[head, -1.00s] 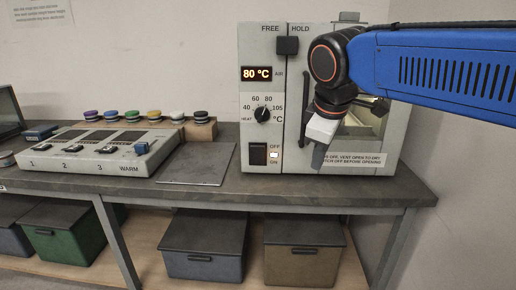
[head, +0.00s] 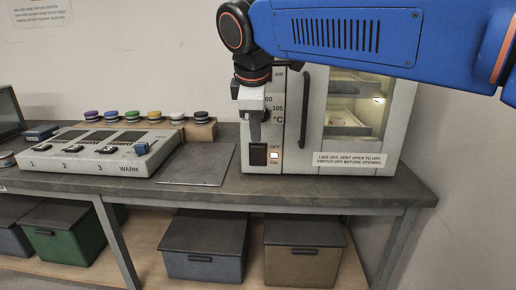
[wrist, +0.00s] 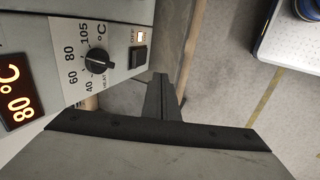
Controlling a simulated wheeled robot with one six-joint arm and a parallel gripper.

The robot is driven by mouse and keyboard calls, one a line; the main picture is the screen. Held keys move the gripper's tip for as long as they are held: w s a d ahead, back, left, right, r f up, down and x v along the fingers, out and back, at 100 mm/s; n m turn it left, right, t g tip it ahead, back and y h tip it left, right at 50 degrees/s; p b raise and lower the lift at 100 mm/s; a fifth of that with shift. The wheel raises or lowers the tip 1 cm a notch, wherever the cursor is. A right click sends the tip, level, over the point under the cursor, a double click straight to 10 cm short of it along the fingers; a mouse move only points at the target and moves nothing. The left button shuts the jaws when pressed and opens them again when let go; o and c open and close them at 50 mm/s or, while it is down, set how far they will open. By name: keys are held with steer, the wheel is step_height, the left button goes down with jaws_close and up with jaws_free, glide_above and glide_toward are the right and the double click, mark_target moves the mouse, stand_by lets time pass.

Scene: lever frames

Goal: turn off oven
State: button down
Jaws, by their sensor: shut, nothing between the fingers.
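The oven (head: 293,140) stands on the bench, its window lit from inside. Its black rocker switch (head: 258,154) is low on the front panel, beside OFF and ON labels and a glowing indicator (head: 274,155). The switch (wrist: 139,57) and lit indicator (wrist: 141,36) also show in the wrist view. I cannot tell which side of the rocker is pressed.
The temperature dial (wrist: 98,60) and lit 80 °C display (wrist: 18,105) are near the switch. The door handle (head: 305,107) stands out right of the panel. A warmer unit (head: 85,150) and a dark flat plate (head: 196,165) lie left of the oven.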

mark_target(259, 151)
steer(key=shift+f, duration=0.1)
steer(key=w+f, duration=0.8)
steer(key=shift+f, duration=0.2)
steer(key=shift+w, duration=0.1)
steer(key=shift+w, duration=0.35)
steer(key=shift+r, duration=0.25)
steer(key=shift+r, duration=0.65)
